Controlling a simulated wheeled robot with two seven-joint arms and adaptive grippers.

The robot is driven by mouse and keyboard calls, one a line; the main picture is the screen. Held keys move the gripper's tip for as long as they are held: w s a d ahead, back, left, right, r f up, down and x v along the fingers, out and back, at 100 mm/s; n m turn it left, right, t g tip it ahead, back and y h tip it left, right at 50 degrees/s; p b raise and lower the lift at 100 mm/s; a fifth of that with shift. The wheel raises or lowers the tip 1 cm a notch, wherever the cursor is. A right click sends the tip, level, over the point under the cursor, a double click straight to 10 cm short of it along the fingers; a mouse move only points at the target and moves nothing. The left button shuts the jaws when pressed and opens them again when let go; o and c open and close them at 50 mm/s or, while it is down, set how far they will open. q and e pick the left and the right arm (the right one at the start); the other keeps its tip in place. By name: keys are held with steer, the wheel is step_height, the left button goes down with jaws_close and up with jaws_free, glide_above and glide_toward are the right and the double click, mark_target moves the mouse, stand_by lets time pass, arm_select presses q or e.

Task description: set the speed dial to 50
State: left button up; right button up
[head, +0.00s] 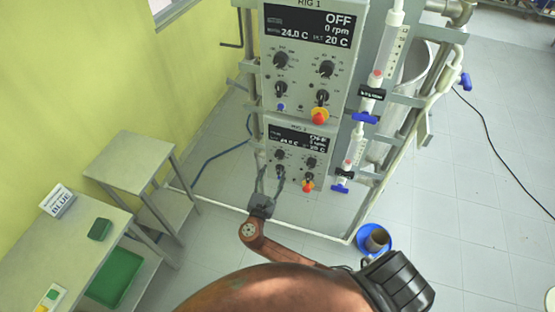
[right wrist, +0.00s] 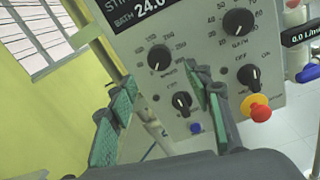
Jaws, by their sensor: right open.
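Two control panels are stacked on the rig: the upper one (head: 305,50) is labelled RIG 1 and its display reads OFF, 0 rpm; the lower one (head: 295,160) has a similar display. Their black left-hand top dials are the upper speed dial (head: 281,60) and lower speed dial (head: 280,154). My right gripper (head: 270,172) is open and empty, overlapping the lower panel's left side. In the right wrist view, the gripper (right wrist: 163,82) faces a panel, with an rpm dial (right wrist: 160,57) just beyond its fingertips, untouched as far as visible. I cannot read its pointer setting.
Nearby are a bath dial (right wrist: 238,22), a small knob (right wrist: 181,100) between the fingers, a blue button (right wrist: 195,128) and a red-yellow stop button (right wrist: 257,107). Blue-handled valves (head: 365,118) stand right of the panels. A metal table (head: 130,163) is at left.

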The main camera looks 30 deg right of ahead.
mark_target(279, 158)
steer(key=x, duration=0.6)
steer(key=shift+w+p, duration=0.1)
steer(key=shift+p, duration=0.3)
steer(key=shift+w+d, duration=0.4)
steer(key=shift+d, duration=0.1)
arm_select(q)
steer(key=shift+s+d+r, duration=0.15)
steer(key=shift+s+r, duration=0.25)
steer(key=shift+s, duration=0.25)
arm_select(e)
steer(key=shift+c, duration=0.4)
steer(key=shift+f, duration=0.1)
steer(key=c, duration=0.9)
steer(key=shift+a, duration=0.15)
steer(key=shift+c, duration=0.7)
arm_select(q)
steer(key=shift+w+f, duration=0.1)
steer(key=shift+w, duration=0.1)
